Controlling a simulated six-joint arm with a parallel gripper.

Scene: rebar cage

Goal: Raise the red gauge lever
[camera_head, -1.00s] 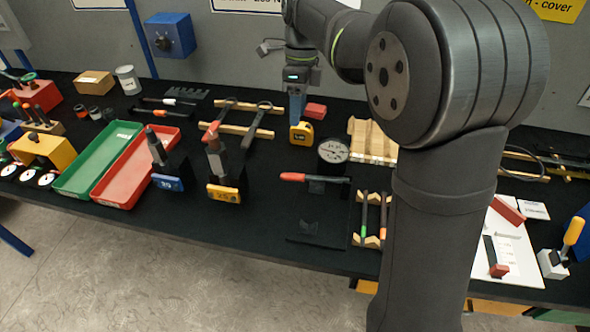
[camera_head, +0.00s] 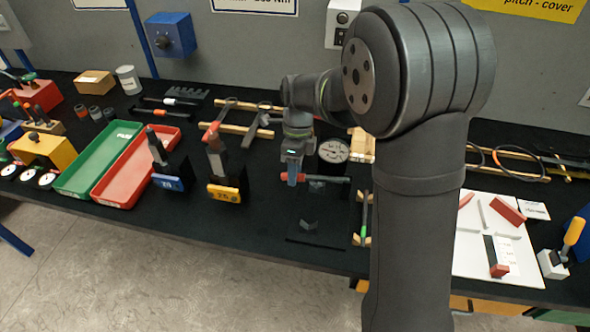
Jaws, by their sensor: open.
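The red gauge lever (camera_head: 283,177) lies roughly level in front of the round white dial gauge (camera_head: 333,150). Its red grip is at the left end and a thin dark rod runs to the right. My gripper (camera_head: 292,181) is open and points down at the red grip, with its fingers overlapping the grip in the picture. The fingers hide part of the grip. I cannot tell whether they touch it or stand just in front of it.
Left of the lever stand upright tools on a yellow-labelled block (camera_head: 224,193) and a blue-labelled block (camera_head: 168,183). The red tray (camera_head: 138,178) and green tray (camera_head: 98,160) lie further left. My arm hides part of the table on the right.

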